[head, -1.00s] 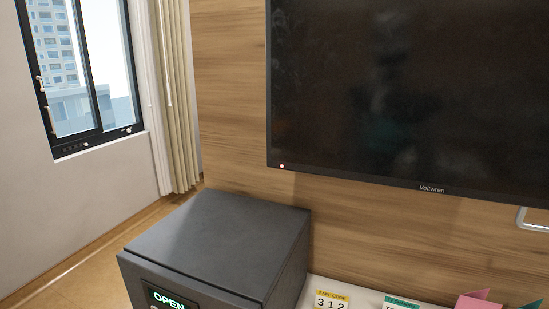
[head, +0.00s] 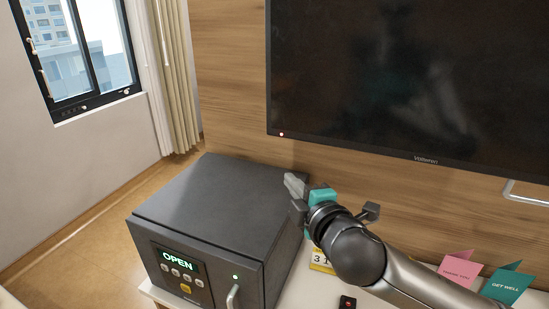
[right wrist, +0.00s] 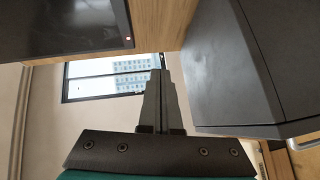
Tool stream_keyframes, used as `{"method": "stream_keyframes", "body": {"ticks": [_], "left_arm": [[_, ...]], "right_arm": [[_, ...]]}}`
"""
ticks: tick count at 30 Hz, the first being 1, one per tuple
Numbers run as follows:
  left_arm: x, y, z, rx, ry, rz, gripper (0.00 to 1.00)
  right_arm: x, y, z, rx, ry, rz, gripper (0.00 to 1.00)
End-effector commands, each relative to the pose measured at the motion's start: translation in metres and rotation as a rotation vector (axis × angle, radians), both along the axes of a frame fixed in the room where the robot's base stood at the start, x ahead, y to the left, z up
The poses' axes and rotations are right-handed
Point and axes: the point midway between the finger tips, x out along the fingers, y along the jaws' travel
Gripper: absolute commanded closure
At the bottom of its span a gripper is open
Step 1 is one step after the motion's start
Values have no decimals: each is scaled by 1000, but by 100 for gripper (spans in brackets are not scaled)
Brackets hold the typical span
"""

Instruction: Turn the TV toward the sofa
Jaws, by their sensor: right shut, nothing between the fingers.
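The TV (head: 410,80) is a large dark screen in front of the wood panel, with a small red light at its lower left corner. A silver bar handle (head: 525,196) shows below its lower edge at the right. In the right wrist view, a corner of the TV (right wrist: 65,25) is at the upper left. My right gripper (head: 293,186) is shut and empty, below the TV's lower left corner and close to the safe's right top edge. Its fingers (right wrist: 158,78) show together in the wrist view, apart from the TV. My left gripper and the sofa are out of view.
A dark grey safe (head: 215,200) reading OPEN stands left of my right gripper; it fills the wrist view's right side. Pink (head: 459,268) and teal (head: 507,284) cards and a small black item (head: 347,302) are on the white top. A window (head: 75,55) is at the left.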

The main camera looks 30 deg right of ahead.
Motion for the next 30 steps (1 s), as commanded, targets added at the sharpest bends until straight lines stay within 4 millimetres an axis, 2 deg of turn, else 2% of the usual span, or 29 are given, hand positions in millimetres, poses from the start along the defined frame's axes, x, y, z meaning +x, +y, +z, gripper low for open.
{"method": "stream_keyframes", "body": {"ticks": [1,3,6,20,30], "left_arm": [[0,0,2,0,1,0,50],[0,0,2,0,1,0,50],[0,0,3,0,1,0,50],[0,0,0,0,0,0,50],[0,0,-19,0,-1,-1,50]], "right_arm": [[-2,6,25,-55,-48,28,100],[-5,12,47,-105,-92,54,100],[-8,17,62,-145,-125,71,100],[-6,17,64,-149,-132,73,100],[18,15,62,-148,-134,71,100]]}}
